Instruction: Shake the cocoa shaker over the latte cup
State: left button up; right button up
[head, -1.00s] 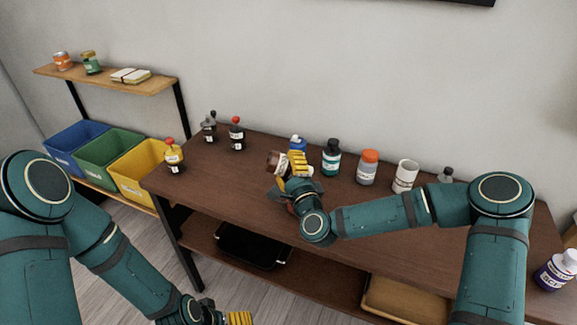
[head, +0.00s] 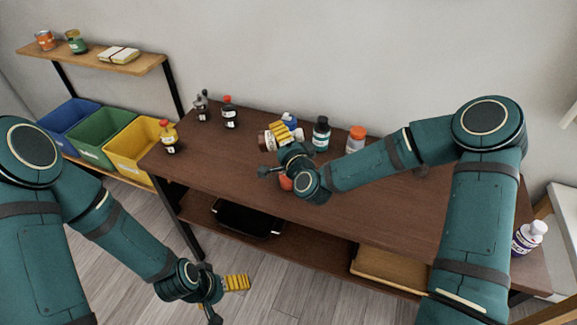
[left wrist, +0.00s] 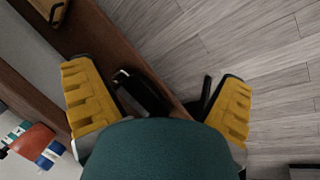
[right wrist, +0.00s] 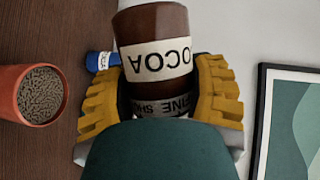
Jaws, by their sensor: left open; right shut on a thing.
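The brown cocoa shaker (head: 265,142), with a white COCOA label, is held by my right gripper (head: 281,133) above the table, tilted with one end to the left. In the right wrist view the shaker (right wrist: 152,35) sits between both yellow fingers, its lettering upside down. A red-orange cup (right wrist: 40,95) with grainy brown contents stands beside it in that view; a part of the cup (head: 286,183) shows below the gripper in the head view. I cannot tell whether it is the latte cup. My left gripper (head: 237,283) is open and empty, in front of the table.
A purple-labelled bottle (head: 528,238) is at the right. Coloured bins (head: 138,145) stand left. My right forearm hides part of the table.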

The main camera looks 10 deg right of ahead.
jog(key=shift+r+n+g+p, duration=0.35)
jog(key=shift+r+n, duration=0.15)
jog(key=shift+n, duration=0.1)
pick_arm(q)
jog(key=shift+w+r, duration=0.25)
jog(key=shift+r, duration=0.4)
pick_arm(e)
jog(key=shift+f, duration=0.2)
